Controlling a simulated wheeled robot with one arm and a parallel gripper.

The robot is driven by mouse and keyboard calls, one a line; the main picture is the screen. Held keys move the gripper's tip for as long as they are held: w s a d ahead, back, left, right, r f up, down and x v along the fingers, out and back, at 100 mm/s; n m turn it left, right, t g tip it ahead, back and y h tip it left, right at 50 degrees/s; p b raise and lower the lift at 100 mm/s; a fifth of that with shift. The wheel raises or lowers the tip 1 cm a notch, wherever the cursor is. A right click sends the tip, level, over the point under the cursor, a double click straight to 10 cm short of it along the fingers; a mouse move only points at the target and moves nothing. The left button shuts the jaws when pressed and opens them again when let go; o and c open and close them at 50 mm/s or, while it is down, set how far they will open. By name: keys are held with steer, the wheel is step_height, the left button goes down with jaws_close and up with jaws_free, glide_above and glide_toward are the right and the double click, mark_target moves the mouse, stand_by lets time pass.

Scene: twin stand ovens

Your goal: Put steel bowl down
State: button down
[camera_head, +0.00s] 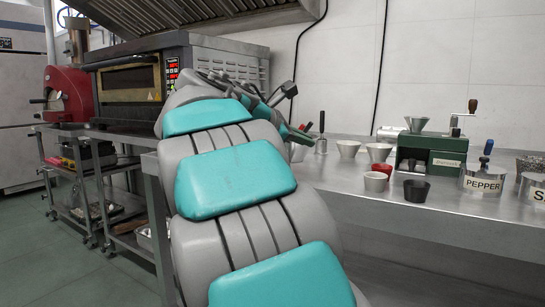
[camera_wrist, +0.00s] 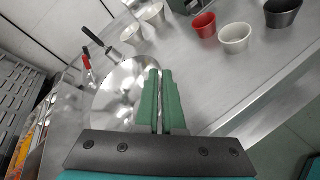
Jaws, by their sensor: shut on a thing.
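The steel bowl (camera_wrist: 112,100) is wide and shiny and shows in the wrist view, left of and partly behind my green fingers. My gripper (camera_wrist: 160,76) is shut on it, with the two fingers close together at the bowl's right side. In the head view my gripper (camera_head: 303,134) is over the steel counter (camera_head: 455,215), at its left part. My own arm hides most or all of the bowl there. I cannot tell whether the bowl touches the counter.
Right of my gripper stand white cups (camera_head: 348,148), a red cup (camera_head: 382,168) and a black cup (camera_head: 416,190). A green grinder (camera_head: 433,155) and a pepper container (camera_head: 484,182) are further right. An oven (camera_head: 135,85) stands left.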

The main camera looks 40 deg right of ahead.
steer(key=w, duration=0.4)
steer(key=w+d+f, duration=0.1)
steer(key=w, duration=0.3)
steer(key=w+d, duration=0.1)
steer(key=w, duration=0.3)
steer(key=shift+w+d+f, duration=0.15)
steer(key=shift+w+d, duration=0.1)
steer(key=shift+w, duration=0.05)
steer(key=shift+f+b, duration=0.8)
steer(key=shift+f, duration=0.9)
steer(key=shift+f, duration=0.15)
steer(key=c, duration=1)
jaws_free()
steer(key=shift+c, duration=0.2)
steer(key=shift+a+r, duration=0.2)
steer(key=shift+r, duration=0.05)
steer(key=p+v, duration=0.2)
steer(key=v, duration=0.9)
steer(key=shift+a+r, duration=0.1)
steer(key=shift+a, duration=0.2)
